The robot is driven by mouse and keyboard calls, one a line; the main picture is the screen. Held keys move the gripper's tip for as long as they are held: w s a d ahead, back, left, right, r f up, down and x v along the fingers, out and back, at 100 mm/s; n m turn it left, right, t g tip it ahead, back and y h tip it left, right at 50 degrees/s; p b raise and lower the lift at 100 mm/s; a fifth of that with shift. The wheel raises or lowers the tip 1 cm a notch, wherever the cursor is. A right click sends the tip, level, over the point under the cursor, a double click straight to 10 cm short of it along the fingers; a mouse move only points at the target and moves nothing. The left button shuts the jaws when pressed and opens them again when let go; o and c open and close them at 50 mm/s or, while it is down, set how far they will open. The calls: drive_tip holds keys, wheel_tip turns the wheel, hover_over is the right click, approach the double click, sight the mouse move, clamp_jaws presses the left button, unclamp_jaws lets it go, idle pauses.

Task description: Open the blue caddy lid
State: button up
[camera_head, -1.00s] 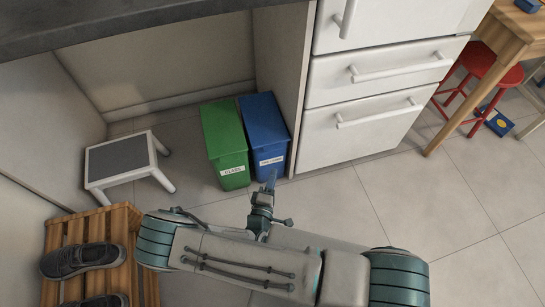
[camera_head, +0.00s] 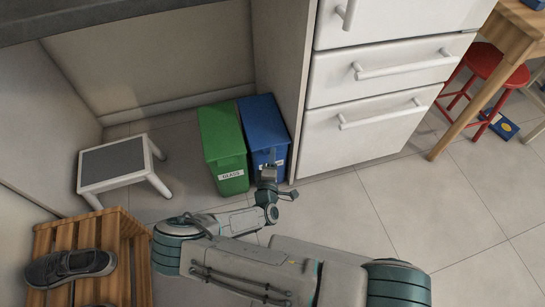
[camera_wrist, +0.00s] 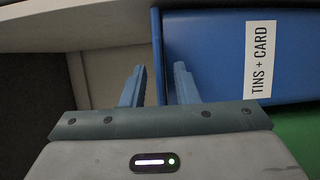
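The blue caddy (camera_head: 262,116) stands upright on the floor under the counter, with its lid shut. In the wrist view the blue caddy (camera_wrist: 205,55) fills the upper right, with its white "TINS + CARD" label (camera_wrist: 259,60) turned sideways. My gripper (camera_head: 271,156) is in front of the caddy and hides part of its front and label in the head view.
A green caddy (camera_head: 222,145) labelled "GLASS" stands close beside the blue one on the left. A cabinet side panel and white drawers (camera_head: 365,130) are close on the right. A step stool (camera_head: 113,163) and a slatted wooden rack (camera_head: 100,230) with shoes are at left.

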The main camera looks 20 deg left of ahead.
drive_tip(key=shift+w, duration=0.6)
clamp_jaws()
drive_tip(key=shift+a, duration=0.1)
drive_tip(key=shift+r, duration=0.15)
